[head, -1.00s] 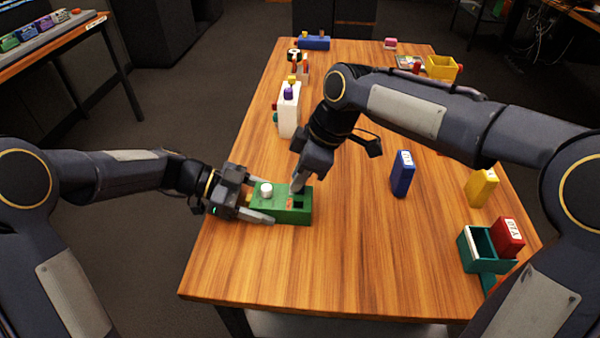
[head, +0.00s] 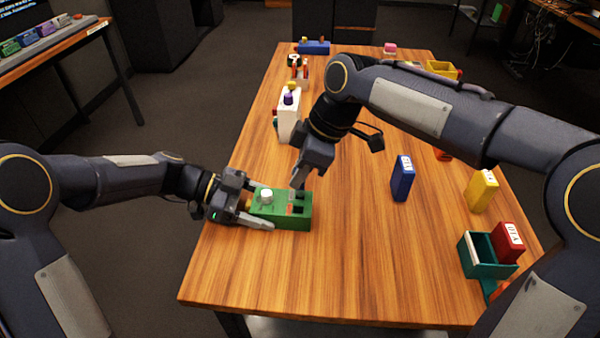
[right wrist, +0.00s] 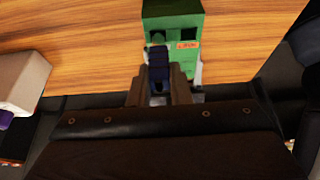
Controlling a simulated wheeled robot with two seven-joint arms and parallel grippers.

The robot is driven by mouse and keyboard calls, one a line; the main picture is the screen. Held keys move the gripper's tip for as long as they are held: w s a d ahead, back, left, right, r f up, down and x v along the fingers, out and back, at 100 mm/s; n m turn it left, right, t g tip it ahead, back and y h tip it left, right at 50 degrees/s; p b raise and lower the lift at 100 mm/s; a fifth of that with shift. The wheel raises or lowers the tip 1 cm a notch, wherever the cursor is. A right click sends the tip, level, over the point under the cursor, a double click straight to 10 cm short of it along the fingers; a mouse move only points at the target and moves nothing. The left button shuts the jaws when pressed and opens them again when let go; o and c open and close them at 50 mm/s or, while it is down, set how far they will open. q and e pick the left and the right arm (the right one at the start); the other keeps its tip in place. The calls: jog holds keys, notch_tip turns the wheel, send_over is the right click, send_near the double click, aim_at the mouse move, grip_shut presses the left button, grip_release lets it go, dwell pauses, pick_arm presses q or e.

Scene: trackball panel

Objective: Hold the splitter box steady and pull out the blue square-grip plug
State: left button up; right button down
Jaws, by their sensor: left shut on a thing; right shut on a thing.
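The green splitter box (head: 292,223) lies near the table's left edge, with a white round knob (head: 266,196) and dark openings on top. My left gripper (head: 262,206) is shut on the box's left part, one finger along each side. My right gripper (head: 299,187) is at the box's far right corner. In the right wrist view, the right gripper (right wrist: 158,80) is shut on a dark blue plug (right wrist: 158,66), beside the green box (right wrist: 174,18). Two dark openings show on the box there. I cannot tell whether the plug's tip is still inside.
A white block (head: 288,118) with coloured knobs stands behind the box. A blue block (head: 403,180), a yellow block (head: 482,192) and a teal tray (head: 482,266) with a red block (head: 508,241) stand at right. The table front is clear.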

jog(key=shift+r, duration=0.45)
jog(key=shift+r, duration=2.65)
